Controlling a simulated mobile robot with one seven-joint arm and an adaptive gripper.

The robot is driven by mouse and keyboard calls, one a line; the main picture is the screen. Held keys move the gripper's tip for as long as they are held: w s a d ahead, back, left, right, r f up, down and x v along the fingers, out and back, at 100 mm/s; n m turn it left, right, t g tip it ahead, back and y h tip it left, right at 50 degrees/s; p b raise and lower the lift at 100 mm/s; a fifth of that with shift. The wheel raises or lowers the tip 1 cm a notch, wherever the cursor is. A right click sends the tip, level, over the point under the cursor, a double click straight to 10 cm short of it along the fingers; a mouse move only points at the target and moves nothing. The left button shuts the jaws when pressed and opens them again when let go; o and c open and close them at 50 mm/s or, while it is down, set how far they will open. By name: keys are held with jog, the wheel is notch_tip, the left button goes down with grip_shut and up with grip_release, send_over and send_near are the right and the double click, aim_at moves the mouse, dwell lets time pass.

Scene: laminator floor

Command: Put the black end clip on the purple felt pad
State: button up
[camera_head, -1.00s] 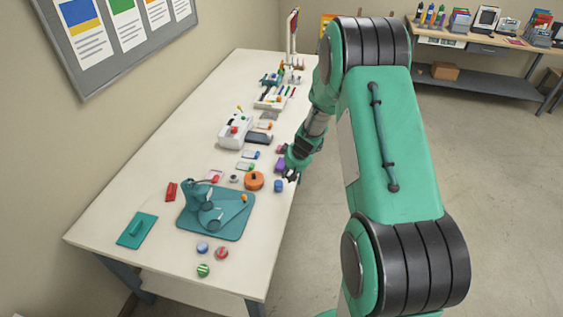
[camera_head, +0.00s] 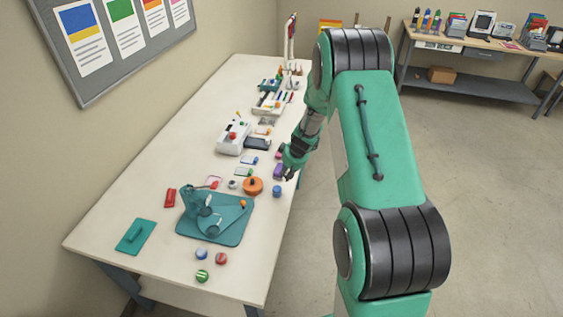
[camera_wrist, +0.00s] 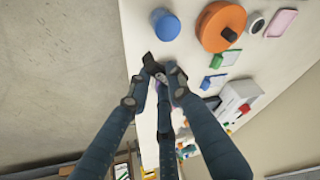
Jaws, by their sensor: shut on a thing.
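My gripper (camera_head: 291,174) is over the right edge of the table, beside a purple item (camera_head: 279,171) that looks like the felt pad. In the wrist view my gripper (camera_wrist: 160,76) is shut on a small black piece, the black end clip (camera_wrist: 152,63), which juts out past the fingertips. The clip is above the table's edge, near a blue cylinder (camera_wrist: 165,24). A bit of purple (camera_wrist: 180,92) shows behind the fingers; most of the pad is hidden there. I cannot tell the height of the clip over the table.
An orange round tub (camera_head: 253,186) and the blue cylinder (camera_head: 277,191) stand near my gripper. A teal press on a base plate (camera_head: 235,232) is nearer the front. A white machine (camera_head: 233,139) stands farther back. Bare floor lies right of the table.

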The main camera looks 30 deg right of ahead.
jog(key=shift+w+d+f+p, duration=0.25)
jog(key=shift+w+d, duration=0.5)
jog(key=shift+w, duration=1.1)
jog(key=shift+w+d+f+p, duration=0.15)
jog(key=shift+w+d+p, duration=0.4)
jog(key=shift+w, duration=1.3)
jog(key=shift+w+d+f+p, duration=0.2)
jog(key=shift+w+d, duration=0.7)
jog(key=shift+w, duration=0.95)
jog(key=shift+f, duration=1.7)
jog(key=shift+f, duration=0.15)
jog(key=o, duration=0.8)
